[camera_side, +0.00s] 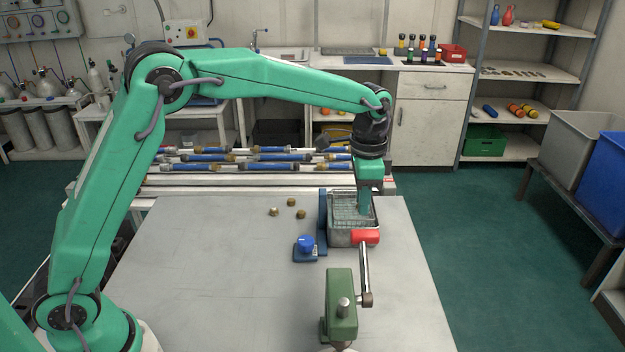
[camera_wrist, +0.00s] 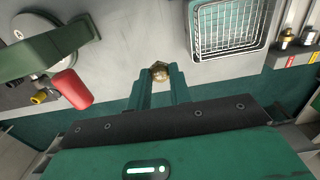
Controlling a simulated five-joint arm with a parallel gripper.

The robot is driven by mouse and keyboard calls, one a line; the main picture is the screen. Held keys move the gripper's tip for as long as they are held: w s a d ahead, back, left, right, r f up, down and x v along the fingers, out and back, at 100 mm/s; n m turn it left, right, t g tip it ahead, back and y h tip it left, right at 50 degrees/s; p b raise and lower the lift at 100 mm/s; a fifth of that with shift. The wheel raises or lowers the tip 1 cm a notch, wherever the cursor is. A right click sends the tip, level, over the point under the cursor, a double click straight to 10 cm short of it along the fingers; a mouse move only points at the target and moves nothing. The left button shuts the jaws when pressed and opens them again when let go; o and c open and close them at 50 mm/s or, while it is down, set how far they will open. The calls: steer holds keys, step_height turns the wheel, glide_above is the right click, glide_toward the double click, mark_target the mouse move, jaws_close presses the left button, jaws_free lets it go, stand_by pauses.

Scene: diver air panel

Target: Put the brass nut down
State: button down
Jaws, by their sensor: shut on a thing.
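My gripper (camera_side: 364,212) points down and overlaps the right part of the wire basket in the side view. In the wrist view my gripper (camera_wrist: 160,80) is shut on a brass nut (camera_wrist: 160,72), held between its fingertips. I cannot make out the held nut in the side view. The metal wire basket (camera_side: 345,238) stands on the grey table; it also shows in the wrist view (camera_wrist: 194,47), up and right of the nut. Three other brass nuts lie loose on the table left of the basket, one of them nearest the back (camera_side: 291,201).
A blue bracket with a round blue knob (camera_side: 305,242) stands left of the basket. A green fixture (camera_side: 339,300) with a red-handled lever (camera_side: 365,237) stands in front of it. A rack of blue cylinders (camera_side: 270,166) lies behind. The table's left part (camera_side: 200,270) is clear.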

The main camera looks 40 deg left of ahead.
steer(key=shift+d, duration=0.85)
glide_toward(353, 208)
steer(key=s+d, duration=0.1)
steer(key=s, duration=0.1)
steer(key=s+d+f, duration=0.1)
steer(key=s+d, duration=0.1)
steer(key=shift+f, duration=1.95)
steer(key=shift+f, duration=0.6)
steer(key=c, duration=1.6)
jaws_free()
steer(key=shift+o, duration=0.2)
steer(key=shift+r, duration=0.1)
step_height(353, 208, up, 13)
